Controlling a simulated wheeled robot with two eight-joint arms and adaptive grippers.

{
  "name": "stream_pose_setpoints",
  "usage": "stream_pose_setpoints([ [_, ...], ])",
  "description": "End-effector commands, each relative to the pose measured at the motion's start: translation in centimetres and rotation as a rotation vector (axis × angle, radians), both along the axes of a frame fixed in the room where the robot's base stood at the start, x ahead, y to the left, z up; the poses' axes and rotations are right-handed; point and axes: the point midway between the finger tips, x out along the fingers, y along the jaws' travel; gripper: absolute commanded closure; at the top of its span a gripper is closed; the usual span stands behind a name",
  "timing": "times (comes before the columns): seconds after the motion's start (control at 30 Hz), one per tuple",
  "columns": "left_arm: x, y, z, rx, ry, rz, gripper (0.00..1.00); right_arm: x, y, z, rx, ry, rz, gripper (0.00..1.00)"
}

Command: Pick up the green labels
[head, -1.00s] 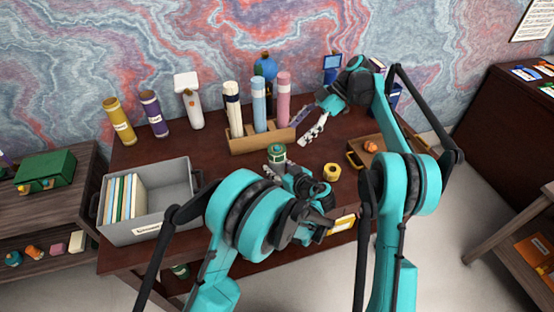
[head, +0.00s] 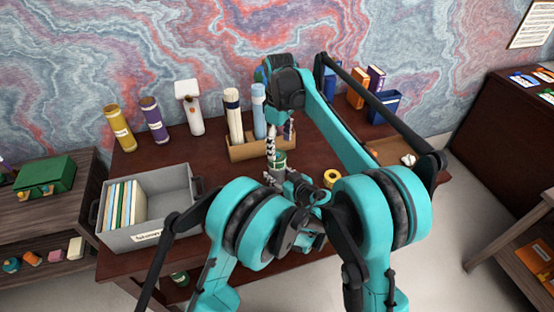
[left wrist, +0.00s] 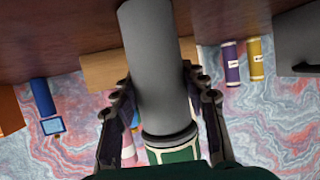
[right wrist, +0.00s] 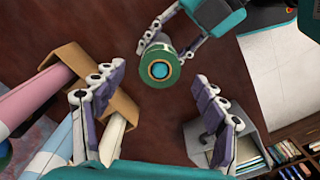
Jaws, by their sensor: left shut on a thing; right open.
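A grey cylinder with a green label band (left wrist: 172,148) is held in my left gripper (head: 279,178). In the head view the top of this green-labelled cylinder (head: 280,160) shows above the desk, in front of the wooden rack. In the right wrist view its round green end (right wrist: 160,68) faces the camera, with left fingers on both sides. My right gripper (right wrist: 162,78) is open and empty, pointing at that end from above; its fingers show apart in the head view (head: 280,135). Another green-labelled cylinder (head: 180,278) shows low beside the desk, partly hidden.
A wooden rack (head: 245,152) with tall white and blue tubes stands close behind. A grey bin (head: 188,178) with folders is on the left. A yellow roll (head: 332,178) lies to the right. Yellow (head: 119,128) and purple (head: 154,120) cylinders stand at the back left.

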Motion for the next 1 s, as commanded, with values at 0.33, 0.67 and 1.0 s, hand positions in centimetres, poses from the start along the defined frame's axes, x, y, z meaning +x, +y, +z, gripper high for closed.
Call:
stream_pose_setpoints([
  [0.33, 0.0, 0.0, 0.0, 0.000, 0.000, 0.000, 0.88, 0.1, 0.4, -4.2, 0.000, 0.001, 0.001, 0.28],
  [0.67, 0.0, 0.0, 0.0, 0.000, 0.001, 0.001, 0.88, 0.1, 0.4, -5.7, 0.001, 0.002, 0.001, 0.28],
  [1.0, 0.0, 0.0, 0.0, 0.000, 0.001, 0.001, 0.88, 0.1, 0.4, -5.7, 0.001, 0.002, 0.001, 0.81],
])
